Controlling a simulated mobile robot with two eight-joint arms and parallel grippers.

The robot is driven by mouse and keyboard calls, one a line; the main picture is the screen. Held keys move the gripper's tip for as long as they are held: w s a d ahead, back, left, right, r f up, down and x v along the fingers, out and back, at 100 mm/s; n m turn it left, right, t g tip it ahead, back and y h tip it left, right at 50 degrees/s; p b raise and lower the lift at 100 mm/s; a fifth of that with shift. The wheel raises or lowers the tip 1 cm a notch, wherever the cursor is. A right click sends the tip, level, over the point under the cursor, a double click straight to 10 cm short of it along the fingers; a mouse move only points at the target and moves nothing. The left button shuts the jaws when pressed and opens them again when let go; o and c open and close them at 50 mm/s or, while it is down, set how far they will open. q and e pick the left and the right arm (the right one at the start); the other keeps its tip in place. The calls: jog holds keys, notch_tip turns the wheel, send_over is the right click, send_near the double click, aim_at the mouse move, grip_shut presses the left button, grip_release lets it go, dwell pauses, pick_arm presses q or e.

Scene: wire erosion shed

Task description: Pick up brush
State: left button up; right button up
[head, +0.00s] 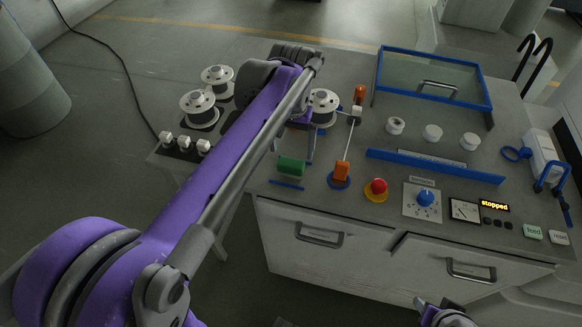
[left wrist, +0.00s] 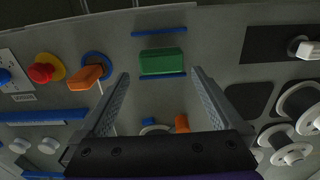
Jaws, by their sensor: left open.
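The likely brush is a green block (head: 291,166) lying near the front edge of the grey bench, between two thin blue strips. It also shows in the left wrist view (left wrist: 163,62), upper middle; no bristles can be made out. My left gripper (head: 309,158) points down over the bench, just behind and right of the green block, partly hidden by my own arm. In the left wrist view, its fingers (left wrist: 158,74) are apart with nothing between them, and the green block lies beyond the tips. Part of my right arm's end (head: 446,314) shows at the bottom edge; its jaws are unclear.
An orange-ended lever (head: 341,171) on a blue base and a red button (head: 377,187) stand right of the green block. Wire spools (head: 199,108) and white pegs (head: 184,143) are at left. A blue rail (head: 435,167) and blue-framed glass cover (head: 432,76) are at right.

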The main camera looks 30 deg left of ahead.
aim_at(291, 163)
pick_arm(q)
notch_tip(291, 163, down, 7)
jog(key=shift+r, duration=0.2)
jog(key=shift+c, duration=0.3)
jog(key=c, duration=1.1)
jog(key=shift+o, duration=0.2)
notch_tip(291, 163, up, 10)
jog(key=shift+r, duration=0.1)
